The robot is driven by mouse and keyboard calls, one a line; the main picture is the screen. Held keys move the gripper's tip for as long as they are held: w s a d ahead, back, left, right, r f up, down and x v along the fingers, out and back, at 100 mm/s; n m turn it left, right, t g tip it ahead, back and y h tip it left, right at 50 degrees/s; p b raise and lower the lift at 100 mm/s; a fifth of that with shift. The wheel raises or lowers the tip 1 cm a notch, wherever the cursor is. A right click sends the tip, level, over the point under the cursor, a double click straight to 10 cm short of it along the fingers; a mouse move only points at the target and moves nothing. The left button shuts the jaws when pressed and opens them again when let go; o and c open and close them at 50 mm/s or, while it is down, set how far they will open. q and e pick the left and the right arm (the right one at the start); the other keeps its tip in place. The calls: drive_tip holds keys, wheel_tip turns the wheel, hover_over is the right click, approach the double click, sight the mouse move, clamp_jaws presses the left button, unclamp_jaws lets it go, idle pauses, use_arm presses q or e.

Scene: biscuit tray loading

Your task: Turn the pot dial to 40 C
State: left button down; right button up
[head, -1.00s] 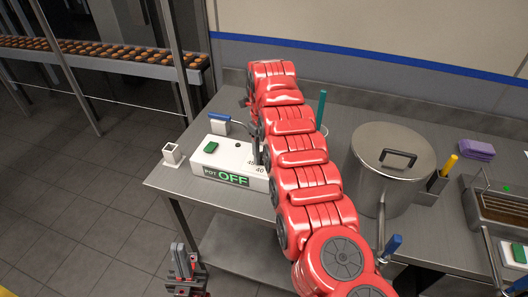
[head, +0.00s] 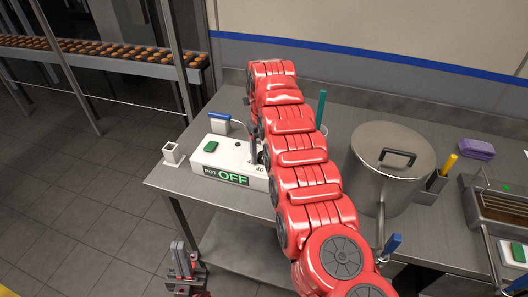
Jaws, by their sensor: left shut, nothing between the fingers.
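The white control box (head: 232,158) stands on the steel table at the left, with a green button (head: 211,146) on top. Its front display (head: 226,176) reads "POT OFF" in green. A "40" mark shows on the box top near its right end; the dial itself is mostly hidden behind my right arm. My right gripper (head: 254,146) points down at the box's right end by the marks; only a dark finger part shows, so its opening and any contact are unclear. My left gripper (head: 184,262) is shut and empty, low in front of the table.
A lidded steel pot (head: 388,165) stands right of my red arm. A blue-handled tool (head: 219,119) is behind the box, a small square holder (head: 172,153) to its left. A teal stick (head: 321,108) stands behind the arm. A biscuit conveyor (head: 100,52) runs at the back left.

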drive_tip(key=shift+o, duration=0.8)
drive_tip(key=shift+r, duration=0.2)
wheel_tip(320, 180, up, 2)
drive_tip(key=shift+w+r, duration=0.1)
drive_tip(key=shift+r, duration=0.1)
wheel_tip(320, 180, up, 4)
drive_tip(key=shift+d+f+p, duration=0.1)
drive_tip(key=shift+f+p, duration=0.05)
drive_tip(key=shift+p, duration=0.65)
wheel_tip(320, 180, up, 11)
drive_tip(key=p, duration=1.1)
drive_tip(key=shift+f, duration=0.1)
